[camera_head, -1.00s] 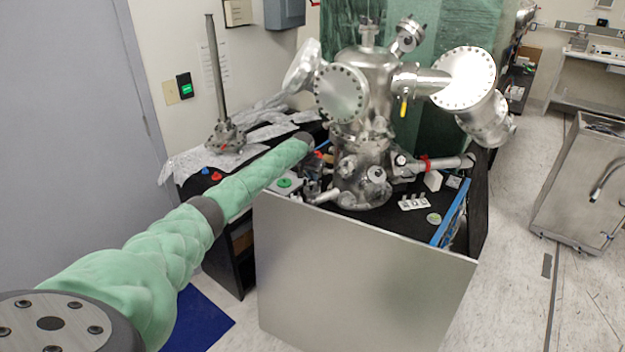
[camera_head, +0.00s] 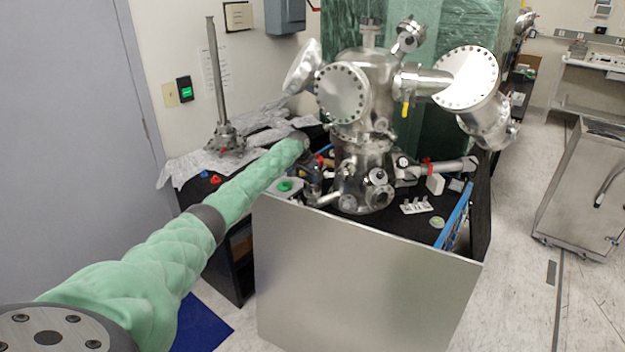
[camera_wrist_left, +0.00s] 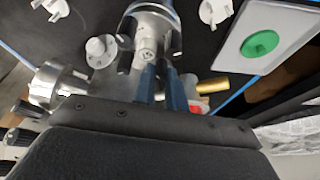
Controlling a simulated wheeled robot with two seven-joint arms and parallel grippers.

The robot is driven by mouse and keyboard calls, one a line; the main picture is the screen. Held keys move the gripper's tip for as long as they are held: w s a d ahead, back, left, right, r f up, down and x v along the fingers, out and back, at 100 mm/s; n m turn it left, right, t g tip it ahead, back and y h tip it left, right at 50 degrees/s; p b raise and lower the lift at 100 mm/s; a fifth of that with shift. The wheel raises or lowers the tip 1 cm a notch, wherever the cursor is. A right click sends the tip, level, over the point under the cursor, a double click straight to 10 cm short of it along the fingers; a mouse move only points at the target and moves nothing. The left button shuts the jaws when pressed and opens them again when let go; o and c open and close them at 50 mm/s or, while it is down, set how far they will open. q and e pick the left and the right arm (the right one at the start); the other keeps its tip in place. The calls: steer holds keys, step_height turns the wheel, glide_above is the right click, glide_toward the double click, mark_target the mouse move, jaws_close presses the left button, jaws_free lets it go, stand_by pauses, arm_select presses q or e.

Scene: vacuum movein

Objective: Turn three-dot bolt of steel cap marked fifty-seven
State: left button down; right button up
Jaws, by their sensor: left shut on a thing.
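My left gripper (camera_head: 316,170) is at the left side of the steel vacuum chamber (camera_head: 366,160), low near the black top. In the left wrist view its dark blue fingers (camera_wrist_left: 164,72) are close together at a shiny round steel cap (camera_wrist_left: 150,22). They are shut on a small part there, largely hidden between the tips. A small mark shows on the cap's face, but I cannot read its number. The bolt's dots are too small to make out. My right gripper is not in view.
A white plate with a green round disc (camera_head: 285,186) lies beside the gripper; small white pieces (camera_head: 416,205) stand right of the chamber. A steel panel (camera_head: 360,270) closes the bench front. A tall steel rod (camera_head: 216,80) stands at back left.

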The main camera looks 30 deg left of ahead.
arm_select(q)
steer(key=c, duration=1.4)
jaws_free()
steer(key=shift+c, duration=0.2)
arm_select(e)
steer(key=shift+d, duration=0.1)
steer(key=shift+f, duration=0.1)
arm_select(q)
steer(key=shift+s+a+r, duration=0.1)
steer(key=shift+r, duration=0.15)
steer(key=b+v, duration=0.2)
steer(key=v, duration=0.3)
steer(key=shift+s+r+b, duration=0.15)
steer(key=shift+r+b, duration=0.1)
steer(key=shift+b, duration=0.05)
steer(key=shift+v, duration=0.8)
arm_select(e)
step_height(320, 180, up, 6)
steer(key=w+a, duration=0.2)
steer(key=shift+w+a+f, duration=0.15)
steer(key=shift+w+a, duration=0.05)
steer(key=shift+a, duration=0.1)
